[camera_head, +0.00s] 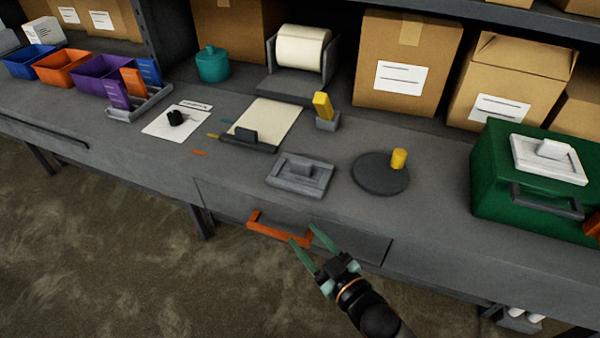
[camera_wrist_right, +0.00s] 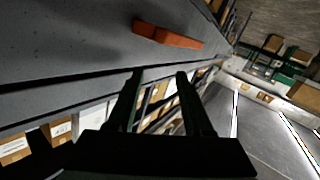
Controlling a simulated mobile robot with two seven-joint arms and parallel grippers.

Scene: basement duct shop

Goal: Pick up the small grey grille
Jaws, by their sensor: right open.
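My right gripper (camera_head: 302,235) is open and empty, in front of the bench edge and below the grey piece, close to an orange drawer handle (camera_head: 270,228). In the right wrist view my right gripper (camera_wrist_right: 158,74) has its two fingers apart with nothing between them, and the orange handle (camera_wrist_right: 168,36) shows beyond them. The grey piece does not show clearly there. My left gripper is not in view.
A dark round disc (camera_head: 378,178) with a yellow knob lies right of the grey piece. A green case (camera_head: 490,185) is at the right. The bench front between piece and edge is clear.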

